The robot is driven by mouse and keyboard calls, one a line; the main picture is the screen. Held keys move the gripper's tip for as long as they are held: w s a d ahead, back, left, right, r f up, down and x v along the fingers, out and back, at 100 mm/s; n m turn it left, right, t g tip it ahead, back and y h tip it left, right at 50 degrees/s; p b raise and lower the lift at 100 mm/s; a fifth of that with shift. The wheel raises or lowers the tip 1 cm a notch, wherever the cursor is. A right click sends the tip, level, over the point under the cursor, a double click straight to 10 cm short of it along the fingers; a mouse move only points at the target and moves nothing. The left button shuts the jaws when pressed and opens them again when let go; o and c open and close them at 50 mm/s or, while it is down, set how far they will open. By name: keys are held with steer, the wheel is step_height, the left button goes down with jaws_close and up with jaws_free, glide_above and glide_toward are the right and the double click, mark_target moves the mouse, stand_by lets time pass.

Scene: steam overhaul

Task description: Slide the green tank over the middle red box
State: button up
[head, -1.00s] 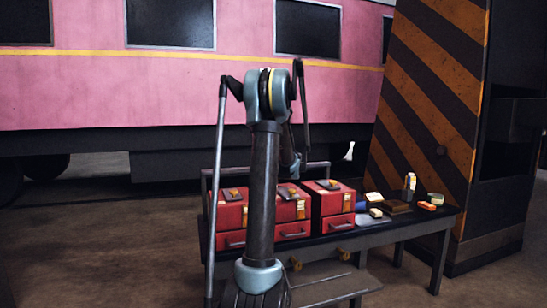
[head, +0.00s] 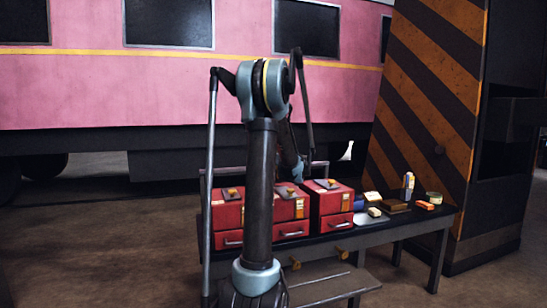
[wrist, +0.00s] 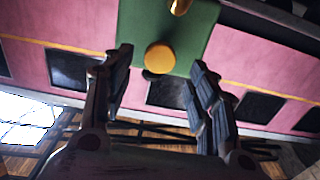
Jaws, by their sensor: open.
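Red boxes stand in a row on the dark bench in the head view. The left red box (head: 227,213) and middle red box (head: 292,207) are partly covered by my arm, and the right red box (head: 330,197) is clearer. A green block-like body, seemingly the green tank (wrist: 195,25), shows at the top of the wrist view with a round gold knob (wrist: 159,58) and another gold fitting. My gripper (wrist: 160,82) is open, a finger on each side of the knob, with no visible contact. In the head view, the gripper and tank are hidden behind my arm.
The bench (head: 390,238) holds several small items at its right end, including an orange block (head: 425,206) and a round tin (head: 434,197). A striped pillar (head: 430,120) stands beyond that end. A pink rail carriage (head: 170,90) fills the background.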

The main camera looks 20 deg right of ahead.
steer(key=shift+s+a, duration=0.15)
steer(key=shift+s, duration=1.25)
steer(key=shift+s+a, duration=0.1)
steer(key=shift+s, duration=1.25)
